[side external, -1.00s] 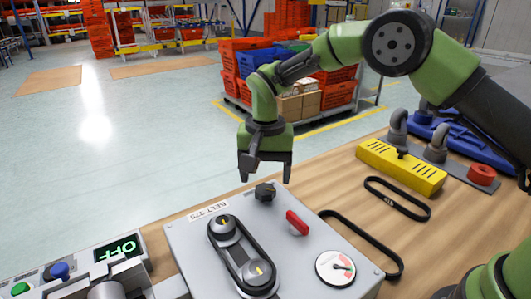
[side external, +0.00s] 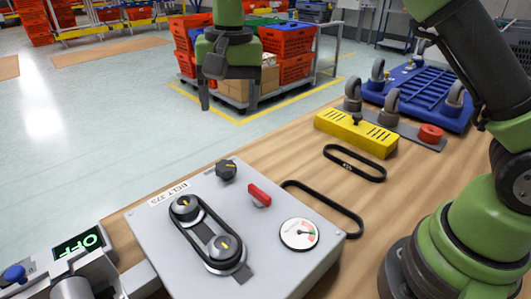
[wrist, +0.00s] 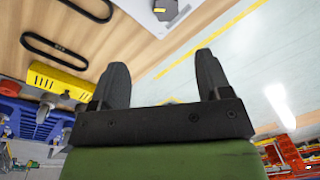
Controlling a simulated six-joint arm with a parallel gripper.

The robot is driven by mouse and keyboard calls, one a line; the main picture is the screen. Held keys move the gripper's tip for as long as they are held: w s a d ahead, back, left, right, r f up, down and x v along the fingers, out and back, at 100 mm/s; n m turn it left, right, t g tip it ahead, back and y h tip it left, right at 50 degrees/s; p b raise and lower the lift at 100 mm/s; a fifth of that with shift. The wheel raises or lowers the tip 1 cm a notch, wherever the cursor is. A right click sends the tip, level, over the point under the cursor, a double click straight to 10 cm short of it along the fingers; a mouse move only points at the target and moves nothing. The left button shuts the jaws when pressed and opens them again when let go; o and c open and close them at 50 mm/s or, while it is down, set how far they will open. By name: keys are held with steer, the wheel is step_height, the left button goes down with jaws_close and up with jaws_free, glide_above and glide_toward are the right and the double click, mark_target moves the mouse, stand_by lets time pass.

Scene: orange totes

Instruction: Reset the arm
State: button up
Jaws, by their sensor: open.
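My gripper (side external: 229,103) is open and empty in the side external view. It hangs with its fingers down, high up and behind the grey belt box. In the wrist view my gripper (wrist: 164,75) shows two dark fingers spread apart with nothing between them. The belt box (side external: 158,226) has a black belt (side external: 205,232) around two pulleys, a black knob (side external: 226,170), a red switch (side external: 259,195) and a round gauge (side external: 299,234). My gripper is apart from all of these.
On the wooden table (side external: 262,165) lie two loose black belts (side external: 355,162) (side external: 338,208). A yellow block (side external: 355,135) and a blue caster dolly (side external: 425,95) are at the right. A panel reading OFF (side external: 79,246) is at front left.

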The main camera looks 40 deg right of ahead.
steer(key=s+d+r+n+t+y, duration=0.1)
steer(key=s+d+r+n+t, duration=0.3)
steer(key=s+r, duration=0.7)
steer(key=s+d+f+t, duration=0.1)
steer(key=s, duration=0.5)
steer(key=s+d+f+m+t, duration=0.1)
steer(key=s+d, duration=0.1)
steer(key=s, duration=0.5)
steer(key=shift+f+t+y, duration=0.3)
stand_by(1.7)
